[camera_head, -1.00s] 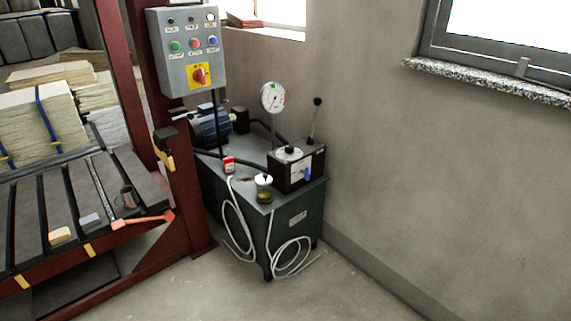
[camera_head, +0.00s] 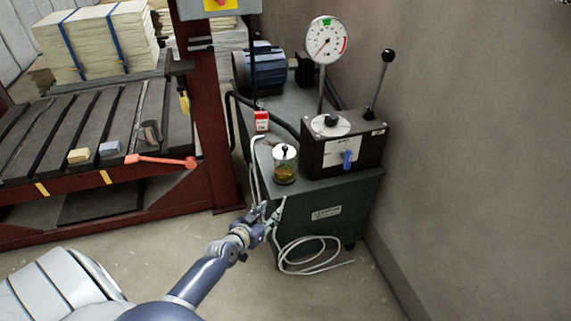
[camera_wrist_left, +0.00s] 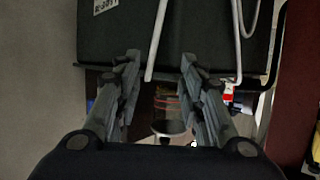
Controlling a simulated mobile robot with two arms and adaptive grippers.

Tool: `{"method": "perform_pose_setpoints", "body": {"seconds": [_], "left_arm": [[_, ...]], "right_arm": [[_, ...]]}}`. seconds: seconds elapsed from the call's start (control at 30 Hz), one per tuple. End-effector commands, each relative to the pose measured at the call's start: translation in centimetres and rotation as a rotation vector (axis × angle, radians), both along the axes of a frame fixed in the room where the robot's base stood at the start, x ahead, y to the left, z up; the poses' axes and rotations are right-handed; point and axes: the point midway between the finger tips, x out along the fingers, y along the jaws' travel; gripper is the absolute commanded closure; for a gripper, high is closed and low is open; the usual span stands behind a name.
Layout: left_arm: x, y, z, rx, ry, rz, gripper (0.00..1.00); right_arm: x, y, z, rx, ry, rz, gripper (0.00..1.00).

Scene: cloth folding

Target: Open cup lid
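A small clear cup (camera_head: 285,173) with green and amber contents stands near the front corner of the dark green cabinet top (camera_head: 262,183). A white lid (camera_head: 284,153) with a dark knob sits on it. My left gripper (camera_head: 265,212) is in front of the cabinet, below and a little left of the cup in the head view, apart from it. In the left wrist view the gripper (camera_wrist_left: 159,72) has its fingers spread with nothing held. The cup (camera_wrist_left: 168,103) shows beyond, in the gap between the fingers. My right gripper is in no view.
A red-and-white pack (camera_head: 261,121) and a blue motor (camera_head: 262,70) are further back. White cable (camera_head: 300,262) hangs along the cabinet front.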

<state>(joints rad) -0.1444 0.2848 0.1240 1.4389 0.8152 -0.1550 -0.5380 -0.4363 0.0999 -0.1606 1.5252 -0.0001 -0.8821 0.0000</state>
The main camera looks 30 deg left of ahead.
Motion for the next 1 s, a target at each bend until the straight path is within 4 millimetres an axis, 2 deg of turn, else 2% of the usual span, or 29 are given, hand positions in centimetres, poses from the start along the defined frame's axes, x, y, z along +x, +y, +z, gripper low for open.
{"method": "perform_pose_setpoints", "body": {"seconds": [0.03,0.1,0.2,0.33,0.43,0.57,1.0], "left_arm": [[1.5,0.9,2.0,0.006,-0.079,0.003,0.63],[2.8,1.7,5.9,0.012,-0.174,0.004,0.63],[3.9,2.4,10.3,0.017,-0.277,0.003,0.63],[4.4,2.8,13.8,0.024,-0.351,0.001,0.63],[4.8,2.9,14.8,0.024,-0.371,0.000,0.63],[6.0,3.0,14.9,0.024,-0.373,0.001,0.63],[12.6,3.5,14.8,0.023,-0.371,0.001,0.63]], "right_arm": [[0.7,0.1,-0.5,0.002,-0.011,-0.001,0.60],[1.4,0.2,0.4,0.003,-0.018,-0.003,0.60],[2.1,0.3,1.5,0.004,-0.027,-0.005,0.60],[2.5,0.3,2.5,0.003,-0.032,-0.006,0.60],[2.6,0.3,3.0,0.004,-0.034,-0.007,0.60],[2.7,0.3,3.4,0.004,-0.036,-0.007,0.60],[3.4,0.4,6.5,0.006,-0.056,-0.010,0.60]]}}
